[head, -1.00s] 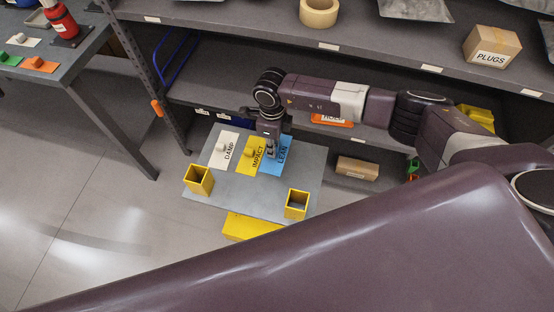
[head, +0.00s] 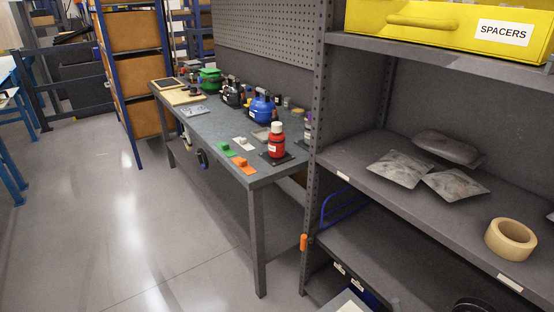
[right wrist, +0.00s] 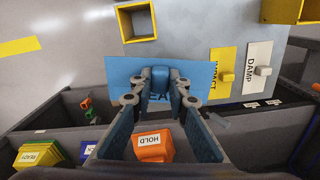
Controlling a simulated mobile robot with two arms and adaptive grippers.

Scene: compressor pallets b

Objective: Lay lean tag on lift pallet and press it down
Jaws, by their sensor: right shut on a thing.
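The blue lean tag (right wrist: 122,72) is flat against the grey lift pallet (right wrist: 190,25) in the right wrist view, or just over it; I cannot tell whether it touches. Its label is partly hidden by my fingers. My right gripper (right wrist: 160,82) is shut on the tag's blue knob. The yellow impact tag (right wrist: 221,62) and the white damp tag (right wrist: 257,62) lie beside it on the pallet, to the right. In the head view only a corner of the pallet shows at the bottom edge. My left gripper is in neither view.
Square yellow sockets (right wrist: 136,20) stand on the pallet. The head view shows a workbench (head: 222,130) with bottles and a shelf rack with a tape roll (head: 510,239).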

